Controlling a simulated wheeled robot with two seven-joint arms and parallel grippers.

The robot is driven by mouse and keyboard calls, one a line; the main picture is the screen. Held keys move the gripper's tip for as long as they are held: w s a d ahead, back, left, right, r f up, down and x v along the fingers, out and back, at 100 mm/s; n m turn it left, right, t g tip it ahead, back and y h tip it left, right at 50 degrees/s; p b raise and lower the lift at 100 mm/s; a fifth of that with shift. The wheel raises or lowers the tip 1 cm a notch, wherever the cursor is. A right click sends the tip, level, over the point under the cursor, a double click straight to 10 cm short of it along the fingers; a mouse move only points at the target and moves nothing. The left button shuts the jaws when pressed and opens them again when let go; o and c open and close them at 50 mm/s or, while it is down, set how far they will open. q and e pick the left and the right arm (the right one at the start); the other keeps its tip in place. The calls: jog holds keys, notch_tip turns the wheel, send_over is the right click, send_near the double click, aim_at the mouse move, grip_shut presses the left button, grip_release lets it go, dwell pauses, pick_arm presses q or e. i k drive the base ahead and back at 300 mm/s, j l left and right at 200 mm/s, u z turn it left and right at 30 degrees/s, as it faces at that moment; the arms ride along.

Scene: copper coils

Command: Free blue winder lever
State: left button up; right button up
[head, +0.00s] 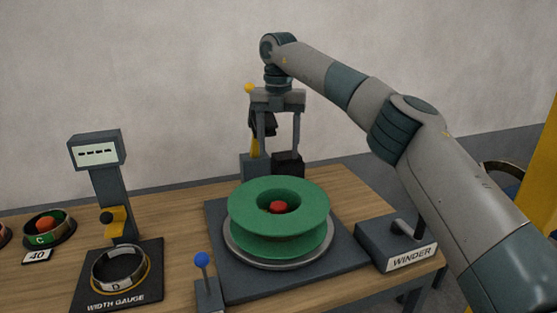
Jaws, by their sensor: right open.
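The winder's dark base plate (345,262) carries a green spool (300,197) on a silver turntable, with a red hub in the spool's middle. My right gripper (279,149) points down behind the spool, well away from the blue lever. Its two fingers are apart. I cannot tell whether they touch the dark items behind them. My left gripper is not in view.
A box labelled WINDER (410,260) with a grey handle stands at the right. A width gauge (95,152) at the left holds a ring marked D (120,268). Black and yellow items (255,147) stand at the back.

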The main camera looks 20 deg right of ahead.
aim_at(201, 259)
jog(key=k, duration=1)
